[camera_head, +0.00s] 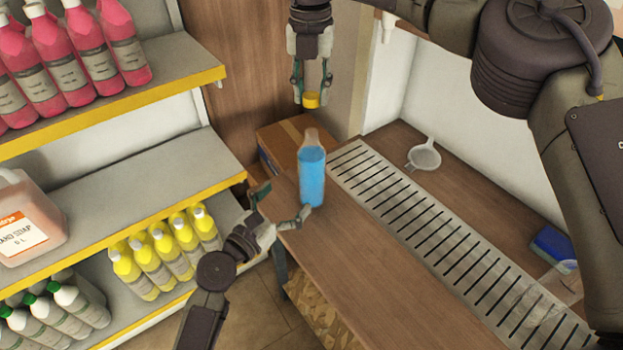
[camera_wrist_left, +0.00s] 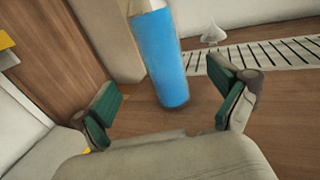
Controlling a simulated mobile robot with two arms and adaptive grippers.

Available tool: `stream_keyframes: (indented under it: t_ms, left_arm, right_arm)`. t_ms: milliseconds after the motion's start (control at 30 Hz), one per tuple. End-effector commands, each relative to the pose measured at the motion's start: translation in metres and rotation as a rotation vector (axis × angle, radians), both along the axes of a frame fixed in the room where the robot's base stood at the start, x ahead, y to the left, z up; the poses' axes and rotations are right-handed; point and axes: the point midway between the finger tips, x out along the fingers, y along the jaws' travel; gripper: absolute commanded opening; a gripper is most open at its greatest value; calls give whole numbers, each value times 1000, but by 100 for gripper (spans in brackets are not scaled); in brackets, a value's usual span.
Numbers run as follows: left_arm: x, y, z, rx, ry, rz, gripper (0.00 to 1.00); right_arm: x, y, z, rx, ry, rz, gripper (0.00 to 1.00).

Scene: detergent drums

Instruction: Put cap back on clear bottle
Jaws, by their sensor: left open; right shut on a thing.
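The clear bottle (camera_head: 312,175), filled with blue liquid, stands upright on the wooden counter near its far left corner. Its neck is bare. It also shows in the left wrist view (camera_wrist_left: 160,60), ahead of the fingers, with its top cut off.
A slotted metal drain strip (camera_head: 440,230) runs along the counter (camera_head: 370,255). A white funnel (camera_head: 424,157), a blue sponge (camera_head: 551,244) and a clear vessel (camera_head: 560,275) lie to the right. Shelves with pink (camera_head: 85,45) and yellow bottles (camera_head: 160,255) stand at left.

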Motion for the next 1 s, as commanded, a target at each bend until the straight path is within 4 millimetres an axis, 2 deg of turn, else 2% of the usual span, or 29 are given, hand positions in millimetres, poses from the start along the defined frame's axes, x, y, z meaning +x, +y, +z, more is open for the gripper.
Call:
stream_keyframes:
  t_ms: [300, 500, 700, 967, 1000]
  left_arm:
    - [52, -35, 1, -1, -2, -1, 97]
    - [73, -50, 1, 0, -1, -1, 97]
    - [80, -55, 0, 0, 0, 0, 97]
    - [80, -55, 0, -1, -1, 0, 97]
    - [80, -55, 0, -1, -1, 0, 90]
  right_arm:
    - [0, 0, 0, 0, 0, 0, 25]
    - [0, 0, 0, 0, 0, 0, 25]
    - [0, 0, 0, 0, 0, 0, 25]
    - [0, 0, 0, 0, 0, 0, 25]
    - [0, 0, 0, 0, 0, 0, 25]
